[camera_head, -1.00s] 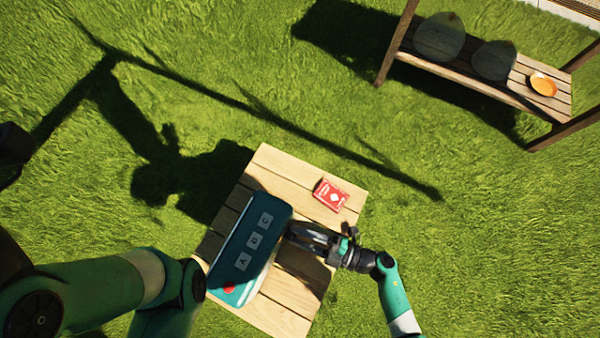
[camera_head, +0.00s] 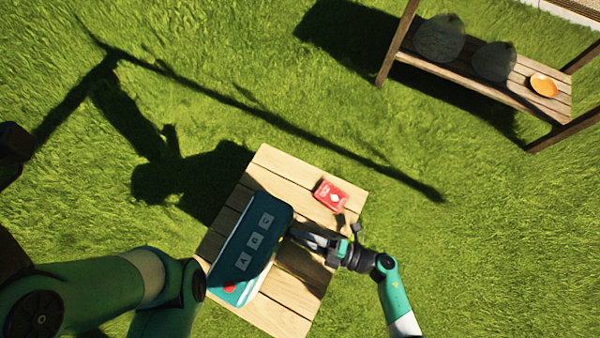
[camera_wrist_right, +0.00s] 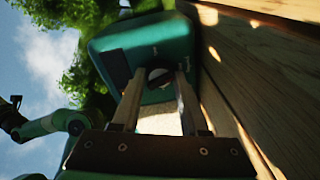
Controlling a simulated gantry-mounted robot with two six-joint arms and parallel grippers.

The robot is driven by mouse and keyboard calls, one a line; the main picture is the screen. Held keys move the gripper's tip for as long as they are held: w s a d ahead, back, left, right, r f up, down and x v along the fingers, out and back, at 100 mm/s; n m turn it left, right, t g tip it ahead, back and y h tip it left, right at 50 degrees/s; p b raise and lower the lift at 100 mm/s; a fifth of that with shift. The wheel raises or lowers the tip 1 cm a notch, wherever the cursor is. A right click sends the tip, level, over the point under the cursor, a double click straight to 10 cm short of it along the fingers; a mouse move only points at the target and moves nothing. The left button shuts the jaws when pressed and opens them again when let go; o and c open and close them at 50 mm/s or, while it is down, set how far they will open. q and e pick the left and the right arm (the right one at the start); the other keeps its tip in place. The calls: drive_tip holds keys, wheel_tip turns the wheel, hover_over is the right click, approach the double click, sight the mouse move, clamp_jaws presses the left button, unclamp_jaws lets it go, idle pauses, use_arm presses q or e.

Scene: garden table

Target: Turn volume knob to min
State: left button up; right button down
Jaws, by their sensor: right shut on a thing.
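A teal box-shaped device (camera_head: 236,288) stands on the wooden table, with lettered buttons A, B and C on its dark top and a red button at its lower end. In the right wrist view, its teal side (camera_wrist_right: 172,58) faces my gripper and carries a round volume knob (camera_wrist_right: 159,76). My right gripper (camera_head: 294,233) is at the right side of the device. In the right wrist view its two fingers (camera_wrist_right: 157,82) are shut on the knob, one on either side. My left gripper is not in view; only my left arm shows at the lower left.
The small slatted table (camera_head: 277,317) stands on grass. A red card box (camera_head: 331,195) lies on it, beyond my right gripper. A wooden bench (camera_head: 480,77) with an orange plate (camera_head: 544,86) and dark mesh domes is far off at the upper right.

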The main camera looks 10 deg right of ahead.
drive_tip(key=n, duration=0.4)
drive_tip(key=shift+r+h, duration=0.1)
drive_tip(key=shift+h, duration=0.2)
drive_tip(key=n, duration=0.3)
drive_tip(key=shift+n+h, duration=0.3)
drive_tip(key=shift+n, duration=0.1)
drive_tip(key=n, duration=0.3)
drive_tip(key=shift+s+t+h+b, duration=0.1)
drive_tip(key=shift+t+h+b, duration=0.2)
drive_tip(key=shift+b, duration=0.1)
drive_tip(key=n+b, duration=0.1)
drive_tip(key=n, duration=0.2)
drive_tip(key=shift+a, duration=0.1)
drive_tip(key=n+t+b, duration=0.1)
drive_tip(key=n+b, duration=0.1)
drive_tip(key=n, duration=0.1)
drive_tip(key=shift+s+n+h, duration=0.1)
drive_tip(key=shift+n+h, duration=0.2)
drive_tip(key=shift+n, duration=1.3)
drive_tip(key=n+t, duration=0.1)
drive_tip(key=n, duration=0.3)
drive_tip(key=shift+s+a+b, duration=0.1)
drive_tip(key=shift+b, duration=0.2)
drive_tip(key=shift+n+t, duration=0.3)
drive_tip(key=shift+n, duration=1.9)
